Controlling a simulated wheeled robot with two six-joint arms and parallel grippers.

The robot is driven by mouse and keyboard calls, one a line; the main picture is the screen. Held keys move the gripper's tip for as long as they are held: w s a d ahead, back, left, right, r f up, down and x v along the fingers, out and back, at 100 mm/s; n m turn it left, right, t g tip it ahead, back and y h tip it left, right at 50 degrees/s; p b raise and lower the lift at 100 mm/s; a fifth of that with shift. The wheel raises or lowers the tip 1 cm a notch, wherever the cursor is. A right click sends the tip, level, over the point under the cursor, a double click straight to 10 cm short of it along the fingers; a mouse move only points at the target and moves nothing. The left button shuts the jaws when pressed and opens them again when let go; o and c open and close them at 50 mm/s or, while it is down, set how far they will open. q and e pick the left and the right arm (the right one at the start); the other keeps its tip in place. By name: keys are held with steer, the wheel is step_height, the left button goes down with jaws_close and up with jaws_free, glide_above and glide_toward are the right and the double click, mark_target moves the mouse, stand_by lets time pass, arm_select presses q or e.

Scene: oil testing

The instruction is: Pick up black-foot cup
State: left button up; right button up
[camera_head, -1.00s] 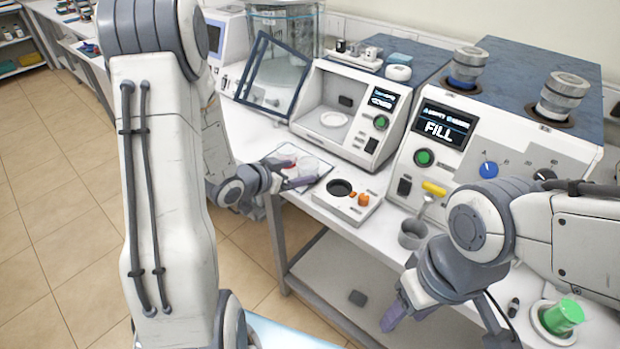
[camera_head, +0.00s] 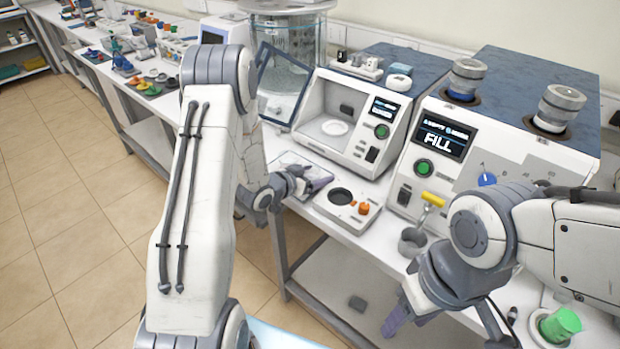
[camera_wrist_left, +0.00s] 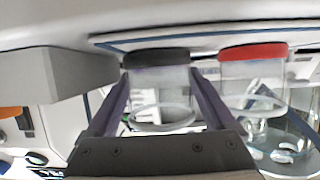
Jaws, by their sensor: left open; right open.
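The black-foot cup (camera_wrist_left: 159,98) is clear with a black base (camera_wrist_left: 157,58); the left wrist view shows it upside down. My left gripper (camera_wrist_left: 160,75) is open, and the cup shows between its two fingers. I cannot tell whether either finger touches it. A similar cup with a red base (camera_wrist_left: 253,52) is just outside the finger at right. In the head view my left gripper (camera_head: 292,178) is over the tray (camera_head: 312,166) and hides the cups. My right gripper (camera_head: 398,312) is open and empty in front of the bench.
A white block with a dark round hole and an orange knob (camera_head: 347,204) lies right of the tray. Behind stand a tester with an open chamber (camera_head: 337,125) and the FILL machine (camera_head: 440,150). A green-topped item (camera_head: 561,325) is at lower right.

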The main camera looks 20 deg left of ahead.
arm_select(q)
steer(key=shift+w+f, duration=0.1)
steer(key=shift+w, duration=0.05)
steer(key=c, duration=1.2)
steer(key=shift+r, duration=1.6)
steer(key=s+d+r, duration=0.2)
steer(key=d, duration=0.1)
steer(key=s+d+r+b, duration=0.1)
steer(key=s+d+r, duration=0.1)
steer(key=d+r, duration=0.1)
steer(key=s+d+r+b, duration=0.1)
steer(key=s+d+r, duration=0.1)
steer(key=d+r, duration=0.1)
steer(key=shift+s+d, duration=0.15)
steer(key=shift+d, duration=0.35)
